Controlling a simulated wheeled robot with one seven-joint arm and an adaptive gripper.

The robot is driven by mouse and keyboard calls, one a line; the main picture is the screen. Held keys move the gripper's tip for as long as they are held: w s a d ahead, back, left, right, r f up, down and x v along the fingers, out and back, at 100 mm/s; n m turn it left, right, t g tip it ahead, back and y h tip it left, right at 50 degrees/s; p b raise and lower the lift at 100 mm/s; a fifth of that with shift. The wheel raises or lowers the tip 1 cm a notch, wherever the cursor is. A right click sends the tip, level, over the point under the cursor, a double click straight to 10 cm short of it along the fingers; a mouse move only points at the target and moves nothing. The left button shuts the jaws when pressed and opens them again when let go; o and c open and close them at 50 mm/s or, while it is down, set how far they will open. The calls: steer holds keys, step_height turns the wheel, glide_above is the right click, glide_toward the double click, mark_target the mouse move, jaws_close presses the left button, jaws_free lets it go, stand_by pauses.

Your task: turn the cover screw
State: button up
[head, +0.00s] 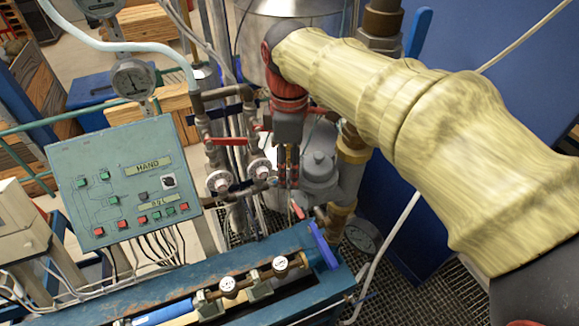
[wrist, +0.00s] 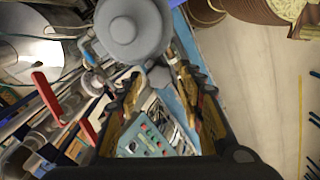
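A grey round housing (head: 320,178) stands behind the pipework, just right of my gripper (head: 289,178) in the head view. A small raised knob, which looks like the cover screw (head: 319,157), sits on top of its lid. In the wrist view the housing's lid (wrist: 153,30) is at the top, with the round knob (wrist: 123,30) near its middle. My gripper (wrist: 163,78) has its two fingers apart with nothing held between them. The lid lies beyond the fingertips in the wrist view; I cannot tell the exact gap.
Red-handled valves and pipes (head: 232,141) stand left of my gripper. A green control panel (head: 122,182) is farther left. A blue bench (head: 170,292) with small gauges runs along the front. A brass fitting (head: 352,148) and a blue cabinet (head: 395,215) are on the right.

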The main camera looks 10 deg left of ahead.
jaws_close()
stand_by(0.3)
steer(key=shift+m, duration=1.6)
steer(key=shift+o, duration=1.2)
jaws_free()
steer(key=shift+r, duration=0.1)
step_height(320, 180, up, 12)
steer(key=shift+d, duration=0.1)
